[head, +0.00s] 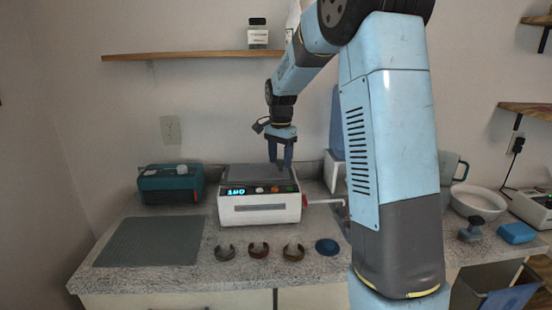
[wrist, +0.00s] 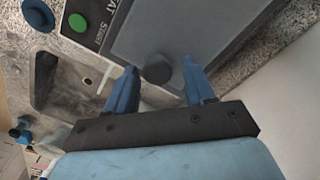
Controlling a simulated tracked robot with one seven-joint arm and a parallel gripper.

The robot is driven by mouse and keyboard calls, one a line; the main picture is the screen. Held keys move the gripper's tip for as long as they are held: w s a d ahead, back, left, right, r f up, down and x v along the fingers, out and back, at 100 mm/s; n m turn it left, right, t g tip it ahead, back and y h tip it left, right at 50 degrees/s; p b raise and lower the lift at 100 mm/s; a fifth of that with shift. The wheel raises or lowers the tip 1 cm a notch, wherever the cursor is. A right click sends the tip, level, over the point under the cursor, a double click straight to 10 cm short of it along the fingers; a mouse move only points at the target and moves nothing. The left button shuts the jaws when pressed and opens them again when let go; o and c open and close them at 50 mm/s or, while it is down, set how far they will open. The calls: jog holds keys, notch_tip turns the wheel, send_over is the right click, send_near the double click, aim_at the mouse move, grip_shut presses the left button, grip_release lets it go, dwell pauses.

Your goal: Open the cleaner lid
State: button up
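The cleaner (head: 256,208) is a white box with a lit blue display and several coloured buttons on its front, standing on the counter. Its lid (head: 245,174) is a flat dark grey panel on top and looks closed; it also shows in the wrist view (wrist: 200,28). A round dark knob (wrist: 158,69) stands on the lid. My gripper (head: 281,163) points down over the right part of the lid. In the wrist view my gripper (wrist: 160,70) is open, with a blue finger on each side of the knob and visible gaps between. Contact with the lid cannot be told.
A teal box (head: 170,190) and a grey mat (head: 150,241) are at left. Several ring-shaped bands (head: 258,250) and a blue disc (head: 327,246) lie in front of the cleaner. A wall shelf (head: 190,54) is above. A bowl (head: 478,204) and blue block (head: 516,233) are at right.

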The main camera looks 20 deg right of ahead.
jog(key=shift+a+r, duration=0.1)
grip_shut()
